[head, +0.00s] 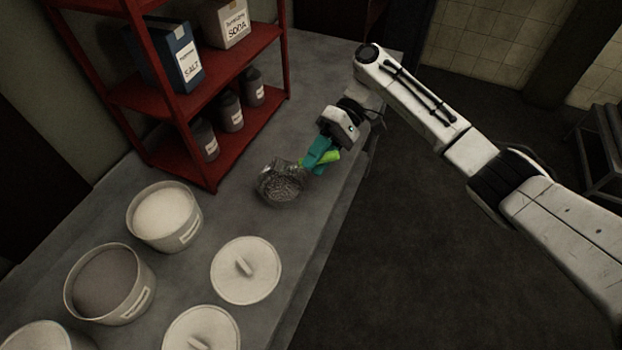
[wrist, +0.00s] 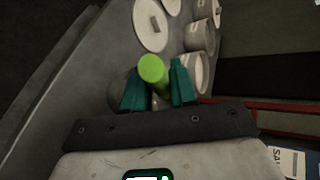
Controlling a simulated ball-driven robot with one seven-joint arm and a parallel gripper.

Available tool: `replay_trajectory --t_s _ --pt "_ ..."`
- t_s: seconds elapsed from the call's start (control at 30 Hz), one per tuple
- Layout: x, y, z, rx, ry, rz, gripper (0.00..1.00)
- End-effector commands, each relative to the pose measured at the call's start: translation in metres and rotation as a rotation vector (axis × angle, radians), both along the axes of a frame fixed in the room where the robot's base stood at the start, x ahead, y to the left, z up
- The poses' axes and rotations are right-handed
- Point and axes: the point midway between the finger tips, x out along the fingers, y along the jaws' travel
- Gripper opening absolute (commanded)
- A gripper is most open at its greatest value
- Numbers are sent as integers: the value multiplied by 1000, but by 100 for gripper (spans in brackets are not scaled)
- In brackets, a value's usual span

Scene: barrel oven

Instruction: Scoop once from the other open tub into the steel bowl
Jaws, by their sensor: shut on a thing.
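My gripper (head: 316,160) has teal fingers shut on a bright green handle (head: 331,156), which also shows between the fingers in the wrist view (wrist: 152,70). The tool's working end is hidden or cannot be told apart from the shiny bowl. The steel bowl (head: 279,184) stands on the counter just left of and below my fingers; in the wrist view it is mostly hidden behind them. An open tub with pale contents (head: 165,214) and an open tub with grey-brown contents (head: 108,284) stand to the left, nearer the camera. I cannot see whether the tool holds anything.
Two round lids (head: 246,270) (head: 201,330) lie on the counter (head: 215,215) beside the tubs. A third tub (head: 45,337) is cut off at the lower left. A red shelf (head: 185,103) with boxes and grey jars stands behind the bowl. The counter's right edge is close to my gripper.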

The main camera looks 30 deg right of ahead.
Motion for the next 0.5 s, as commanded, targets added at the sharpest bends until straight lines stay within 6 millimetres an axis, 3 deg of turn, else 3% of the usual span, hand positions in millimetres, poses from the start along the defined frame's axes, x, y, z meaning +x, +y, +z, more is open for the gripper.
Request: replay_trajectory --t_s 0.2,0.5 --pt "-1 4 12 -109 -29 2 0" --pt "-5 21 22 -434 -113 5 0"
